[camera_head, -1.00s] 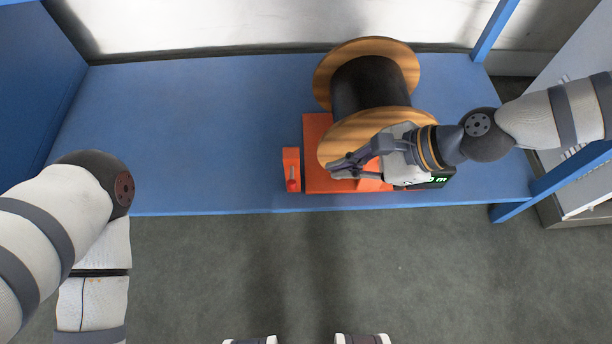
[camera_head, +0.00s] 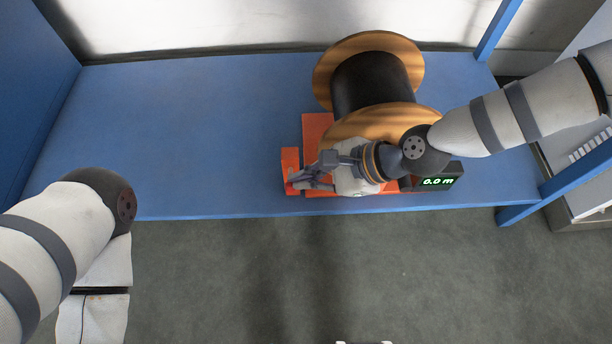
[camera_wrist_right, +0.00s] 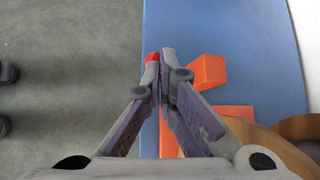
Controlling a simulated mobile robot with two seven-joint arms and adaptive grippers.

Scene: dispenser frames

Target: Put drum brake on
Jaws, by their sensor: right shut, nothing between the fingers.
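The drum is a wooden-flanged reel (camera_head: 372,82) wound with black cable. It stands on an orange base (camera_head: 317,128) at the front of the blue bench. A small orange brake block (camera_head: 290,158) sits at the base's left side; it also shows in the right wrist view (camera_wrist_right: 208,72). My right gripper (camera_head: 294,184) is shut and empty, its fingertips over the front of the block. In the right wrist view, a red knob (camera_wrist_right: 152,57) shows right beside the fingertips (camera_wrist_right: 160,56). I cannot tell if they touch. The fingers hide most of the brake lever. My left gripper is out of view.
A black display (camera_head: 438,180) reading 0.0 m stands right of the base. The blue bench (camera_head: 190,130) is clear left of the brake. A blue post (camera_head: 560,187) stands at the right, with a grey cabinet (camera_head: 585,180) beyond it.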

